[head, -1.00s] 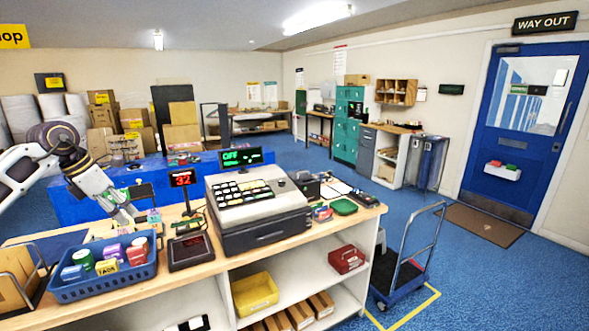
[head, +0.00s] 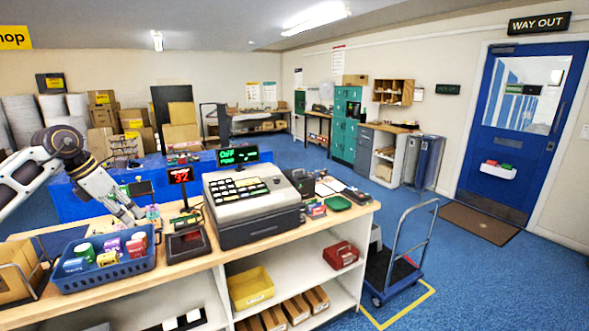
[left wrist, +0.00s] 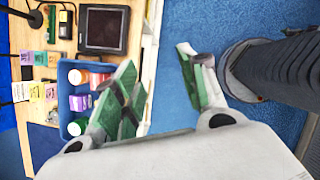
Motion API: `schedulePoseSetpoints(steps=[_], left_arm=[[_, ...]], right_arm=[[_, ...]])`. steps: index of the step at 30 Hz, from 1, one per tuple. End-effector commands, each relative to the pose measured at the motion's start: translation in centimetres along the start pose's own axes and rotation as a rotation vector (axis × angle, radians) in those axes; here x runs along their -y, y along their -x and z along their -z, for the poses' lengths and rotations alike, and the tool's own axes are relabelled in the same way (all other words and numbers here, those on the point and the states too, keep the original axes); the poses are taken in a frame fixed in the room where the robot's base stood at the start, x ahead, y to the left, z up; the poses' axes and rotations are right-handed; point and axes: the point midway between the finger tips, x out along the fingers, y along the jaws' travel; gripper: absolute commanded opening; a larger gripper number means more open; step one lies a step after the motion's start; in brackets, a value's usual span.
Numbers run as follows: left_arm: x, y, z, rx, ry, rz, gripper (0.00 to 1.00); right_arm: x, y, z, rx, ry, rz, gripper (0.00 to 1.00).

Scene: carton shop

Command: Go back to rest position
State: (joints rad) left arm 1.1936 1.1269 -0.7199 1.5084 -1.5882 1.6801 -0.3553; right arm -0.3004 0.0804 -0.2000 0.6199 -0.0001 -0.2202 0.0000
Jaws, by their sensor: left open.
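My left arm comes in from the left in the head view. Its gripper (head: 135,213) is above the wooden counter, behind the blue basket. In the left wrist view the gripper (left wrist: 160,85) has its two green-padded fingers spread apart, with nothing between them but blue floor and the counter's edge behind. The basket (head: 108,273) holds several small cartons and tubs, and it also shows in the left wrist view (left wrist: 69,128). My right gripper is in neither view.
On the counter (head: 185,275) stand a till (head: 252,205), a scale (head: 187,245) with a red display, and a brown box (head: 15,275) at the left. A hand trolley (head: 393,275) stands right of the counter.

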Motion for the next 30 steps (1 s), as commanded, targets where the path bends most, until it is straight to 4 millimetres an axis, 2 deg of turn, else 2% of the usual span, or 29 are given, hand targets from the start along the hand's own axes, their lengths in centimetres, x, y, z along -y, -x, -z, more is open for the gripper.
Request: schedulePoseSetpoints(steps=[8,14,20,30], left_arm=[[0.6,-2.4,-1.2,0.049,0.024,0.063,0.42],[1.4,-5.2,-2.6,0.112,0.061,0.141,0.42],[2.8,-9.5,-4.6,0.209,0.139,0.265,0.42],[4.7,-17.9,-7.6,0.413,0.4,0.514,0.42]], right_arm=[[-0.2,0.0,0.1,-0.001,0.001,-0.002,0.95],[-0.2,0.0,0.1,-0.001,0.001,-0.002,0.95],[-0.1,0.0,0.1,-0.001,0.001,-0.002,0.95],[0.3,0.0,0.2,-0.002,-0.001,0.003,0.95]])
